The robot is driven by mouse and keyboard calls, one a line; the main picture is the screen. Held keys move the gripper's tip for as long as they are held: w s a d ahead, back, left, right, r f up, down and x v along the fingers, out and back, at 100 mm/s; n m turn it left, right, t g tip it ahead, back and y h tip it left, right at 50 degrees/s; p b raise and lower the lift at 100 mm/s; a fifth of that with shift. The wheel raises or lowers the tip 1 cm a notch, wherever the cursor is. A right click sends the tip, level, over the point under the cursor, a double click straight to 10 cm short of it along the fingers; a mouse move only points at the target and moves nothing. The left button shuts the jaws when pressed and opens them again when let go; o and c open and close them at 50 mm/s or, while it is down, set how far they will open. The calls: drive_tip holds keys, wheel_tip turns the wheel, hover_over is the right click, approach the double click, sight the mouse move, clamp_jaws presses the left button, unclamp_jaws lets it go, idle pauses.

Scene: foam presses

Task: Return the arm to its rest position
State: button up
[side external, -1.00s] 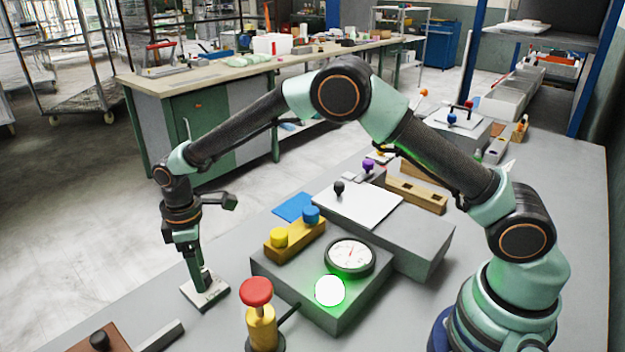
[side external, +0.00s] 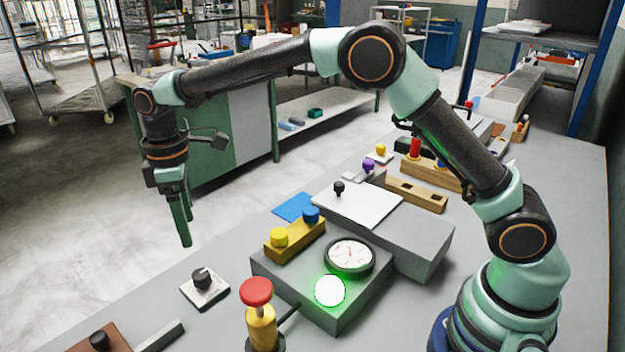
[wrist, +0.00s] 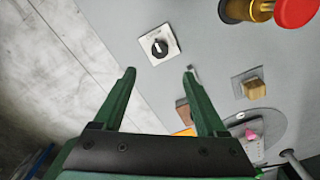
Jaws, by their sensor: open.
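My gripper (side external: 184,222) hangs pointing down, raised in the air near the table's left edge in the side view. In the wrist view my gripper (wrist: 160,75) is open, its two green fingers apart with nothing between them. A black knob on a white plate (side external: 204,287) lies on the table below and to the right of the fingers, apart from them. The knob plate (wrist: 158,45) shows beyond the fingertips in the wrist view. My arm arches over the table from the right.
A red button on a yellow post (side external: 258,315) stands right of the knob. A grey box with a gauge (side external: 349,255) and a lit round light (side external: 330,291) is near the middle. A yellow block with two knobs (side external: 295,240) is behind. Free air surrounds the gripper.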

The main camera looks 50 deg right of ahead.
drive_tip(key=s+d+r+m+t, duration=0.1)
drive_tip(key=s+d+r+m, duration=0.2)
drive_tip(key=d+r, duration=0.4)
drive_tip(key=s+d+r+m+t, duration=0.2)
drive_tip(key=s+d+m+t, duration=0.2)
drive_tip(key=s+d+m, duration=0.4)
drive_tip(key=s+d, duration=0.6)
drive_tip(key=s, duration=0.2)
drive_tip(key=shift+s+t, duration=0.25)
drive_tip(key=shift+t, duration=0.05)
